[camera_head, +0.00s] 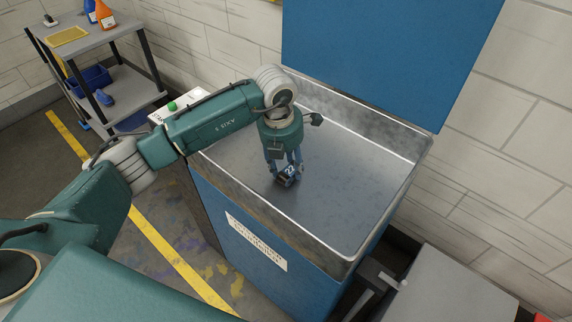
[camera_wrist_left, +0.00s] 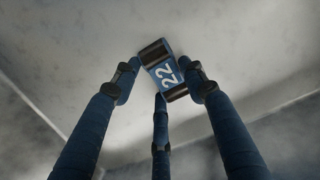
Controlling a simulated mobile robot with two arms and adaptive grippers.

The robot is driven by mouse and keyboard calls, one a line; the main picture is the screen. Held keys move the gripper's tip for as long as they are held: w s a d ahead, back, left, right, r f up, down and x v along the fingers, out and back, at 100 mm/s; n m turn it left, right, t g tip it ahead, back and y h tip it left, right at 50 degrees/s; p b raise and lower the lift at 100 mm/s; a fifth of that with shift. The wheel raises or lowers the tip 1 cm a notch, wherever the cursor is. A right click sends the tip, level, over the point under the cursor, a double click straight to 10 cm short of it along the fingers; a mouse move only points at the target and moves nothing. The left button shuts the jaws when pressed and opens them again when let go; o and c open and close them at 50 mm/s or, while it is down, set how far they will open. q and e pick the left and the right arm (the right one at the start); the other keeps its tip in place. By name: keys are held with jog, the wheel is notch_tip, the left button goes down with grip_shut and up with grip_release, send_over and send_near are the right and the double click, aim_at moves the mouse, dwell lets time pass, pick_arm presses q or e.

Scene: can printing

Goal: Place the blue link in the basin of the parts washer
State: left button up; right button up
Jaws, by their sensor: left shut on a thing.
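The blue link (camera_head: 288,171), with dark ends and a white 22 on it, is between the fingers of my left gripper (camera_head: 284,166). In the left wrist view the fingers of the left gripper (camera_wrist_left: 161,90) close around the link (camera_wrist_left: 165,72) from several sides. The gripper points down inside the outline of the parts washer's grey metal basin (camera_head: 345,190). I cannot tell whether the link touches the basin floor. The washer has a blue body (camera_head: 235,235) with a white label and a raised blue lid (camera_head: 385,60). My right gripper is not in view.
A grey cart (camera_head: 100,40) at the upper left holds bottles, a yellow tray (camera_head: 67,36) and a blue bin (camera_head: 90,79). A white box with a green button (camera_head: 172,106) is at the washer's left side. A grey surface (camera_head: 450,290) stands at the lower right. Most of the basin floor is clear.

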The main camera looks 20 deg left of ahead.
aim_at(283, 172)
pick_arm(q)
jog(key=shift+d+f, duration=0.1)
jog(key=shift+f, duration=0.1)
jog(key=o, duration=1.1)
jog(key=shift+r, duration=0.1)
jog(key=shift+o, duration=0.4)
jog(key=shift+r+p, duration=0.4)
jog(key=shift+r, duration=0.05)
notch_tip(283, 172, up, 11)
jog(key=s+p, duration=0.1)
jog(key=p, duration=0.5)
jog(key=shift+s+a+r+p, duration=0.15)
jog(key=shift+s+a+p, duration=0.15)
jog(key=shift+a+p, duration=0.1)
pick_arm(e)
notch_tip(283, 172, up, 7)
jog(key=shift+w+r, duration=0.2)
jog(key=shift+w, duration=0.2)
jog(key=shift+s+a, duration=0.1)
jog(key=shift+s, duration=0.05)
